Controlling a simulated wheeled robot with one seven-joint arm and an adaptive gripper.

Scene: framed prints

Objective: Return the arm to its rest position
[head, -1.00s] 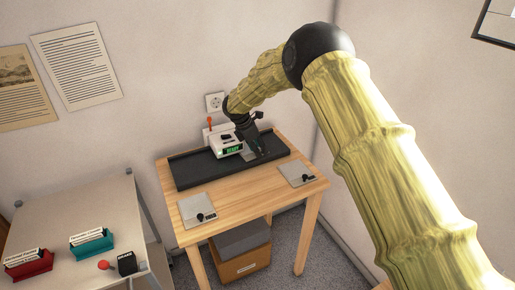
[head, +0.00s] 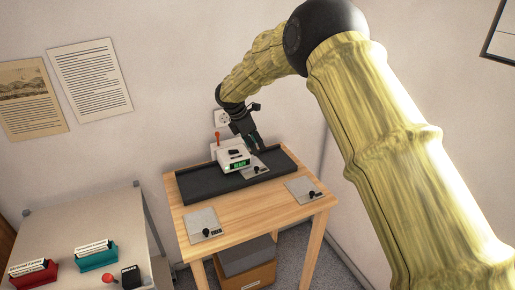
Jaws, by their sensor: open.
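My arm comes in from the right in the head view and bends at a black elbow joint. My gripper (head: 251,139) is open, just above the black tray (head: 200,184) on the wooden table. It is close to the right side of a white device (head: 232,155) with a green lit display. A grey plate with a dark knob (head: 256,170) lies on the tray just below the fingers. I see nothing held between the fingers.
Two more grey plates with knobs lie on the table, one front left (head: 203,224) and one right (head: 303,189). A grey desk (head: 90,225) at left bears a red card holder (head: 33,275) and a teal one (head: 96,258). Walls stand close behind and right.

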